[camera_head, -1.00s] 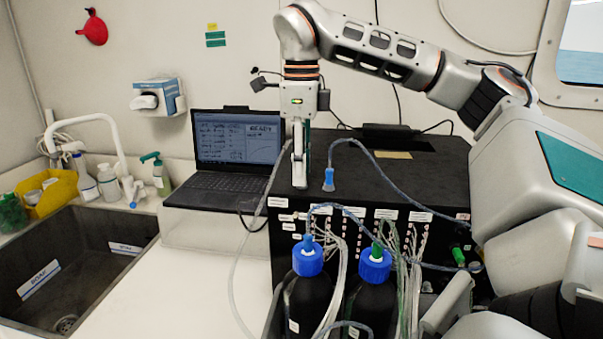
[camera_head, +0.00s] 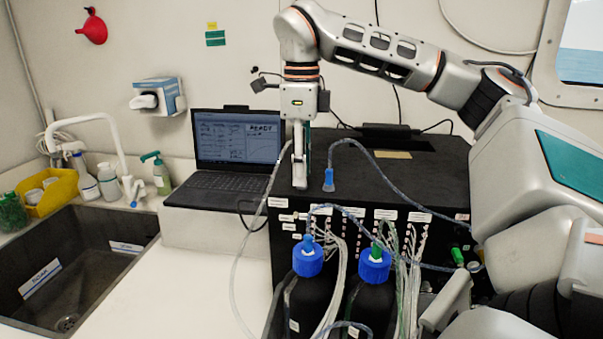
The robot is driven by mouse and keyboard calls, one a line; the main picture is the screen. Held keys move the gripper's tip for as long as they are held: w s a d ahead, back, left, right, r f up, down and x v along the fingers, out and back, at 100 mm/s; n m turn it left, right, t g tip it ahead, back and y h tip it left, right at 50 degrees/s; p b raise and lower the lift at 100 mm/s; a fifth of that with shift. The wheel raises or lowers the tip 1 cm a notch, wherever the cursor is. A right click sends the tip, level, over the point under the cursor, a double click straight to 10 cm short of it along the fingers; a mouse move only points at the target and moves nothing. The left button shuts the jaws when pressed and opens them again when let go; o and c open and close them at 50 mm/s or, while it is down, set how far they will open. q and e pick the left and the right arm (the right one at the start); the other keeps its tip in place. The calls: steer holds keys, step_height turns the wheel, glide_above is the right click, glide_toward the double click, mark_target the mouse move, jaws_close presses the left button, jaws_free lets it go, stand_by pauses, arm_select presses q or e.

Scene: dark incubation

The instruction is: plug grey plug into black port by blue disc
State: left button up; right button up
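My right gripper (camera_head: 300,180) points straight down over the left front part of the black box's top (camera_head: 420,170). Its fingers are seen side-on, one covering the other, so their gap does not show. A thin grey tube (camera_head: 240,255) rises in a loop from the counter side to just behind these fingers. Its end, where a grey plug could be, is hidden there. A blue plug (camera_head: 328,181) on a dark blue hose stands on the box just right of the fingers. I cannot make out the black port or a separate blue disc. My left gripper is out of view.
Two dark bottles with blue caps (camera_head: 307,262) (camera_head: 374,267) and many thin tubes stand before the box. A laptop (camera_head: 236,139) sits to the left. A dark sink (camera_head: 95,255) is at far left; the white counter (camera_head: 185,290) between is clear.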

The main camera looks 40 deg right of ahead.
jaws_close()
steer(key=shift+r, duration=3)
